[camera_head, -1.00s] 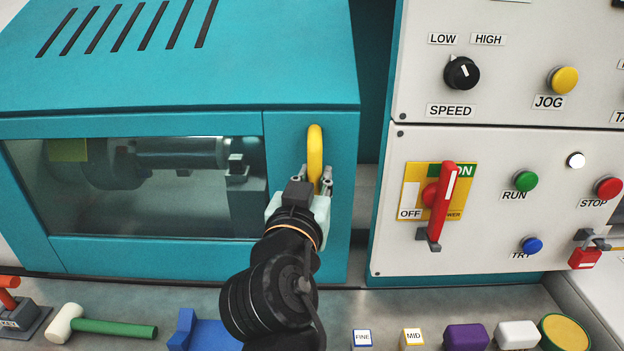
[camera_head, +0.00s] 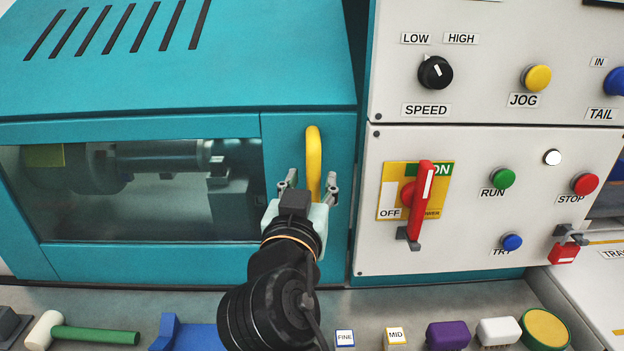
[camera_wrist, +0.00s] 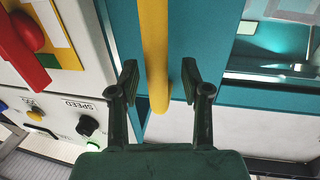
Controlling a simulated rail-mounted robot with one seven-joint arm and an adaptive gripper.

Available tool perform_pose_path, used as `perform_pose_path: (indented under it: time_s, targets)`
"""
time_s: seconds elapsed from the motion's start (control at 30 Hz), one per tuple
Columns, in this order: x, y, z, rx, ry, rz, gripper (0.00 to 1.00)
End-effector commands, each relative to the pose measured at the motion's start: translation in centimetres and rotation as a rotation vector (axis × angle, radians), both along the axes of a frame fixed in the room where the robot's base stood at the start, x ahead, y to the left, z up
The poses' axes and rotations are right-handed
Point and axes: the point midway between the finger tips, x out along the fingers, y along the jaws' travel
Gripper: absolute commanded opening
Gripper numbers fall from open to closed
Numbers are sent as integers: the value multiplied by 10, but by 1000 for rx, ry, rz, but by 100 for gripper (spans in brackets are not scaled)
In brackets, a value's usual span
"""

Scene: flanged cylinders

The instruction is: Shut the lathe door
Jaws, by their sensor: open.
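The teal lathe door (camera_head: 150,128), with a long window, spans the left of the head view. Its right edge stands close beside the white control panel (camera_head: 385,150); I cannot tell whether it is fully shut. The upright yellow handle (camera_head: 313,150) is near that edge. My gripper (camera_head: 311,178) is open at the handle's lower end, with one finger on each side. The wrist view shows the handle (camera_wrist: 155,45) between the spread fingers (camera_wrist: 160,76), with gaps on both sides.
A red power lever (camera_head: 421,200), push buttons and a speed knob (camera_head: 435,72) sit on the panel right of my gripper. A green-handled mallet (camera_head: 90,334), a blue block (camera_head: 183,335) and small blocks lie on the bench in front.

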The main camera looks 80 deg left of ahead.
Motion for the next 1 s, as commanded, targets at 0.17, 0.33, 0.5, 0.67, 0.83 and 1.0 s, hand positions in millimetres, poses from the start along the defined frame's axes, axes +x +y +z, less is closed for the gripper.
perform_pose_path:
  time_s: [0.17, 0.33, 0.5, 0.67, 0.83, 1.0]
  targets:
    - [-8, -30, -2, 1, 1, 2, 48]
    - [-15, -50, -1, 0, 0, 1, 48]
    - [-17, -58, -1, 0, 0, 0, 48]
    - [-18, -59, 0, 0, 0, -1, 48]
    - [-18, -59, 0, 0, 0, -1, 48]
    - [-18, -58, 5, 0, 0, -1, 48]
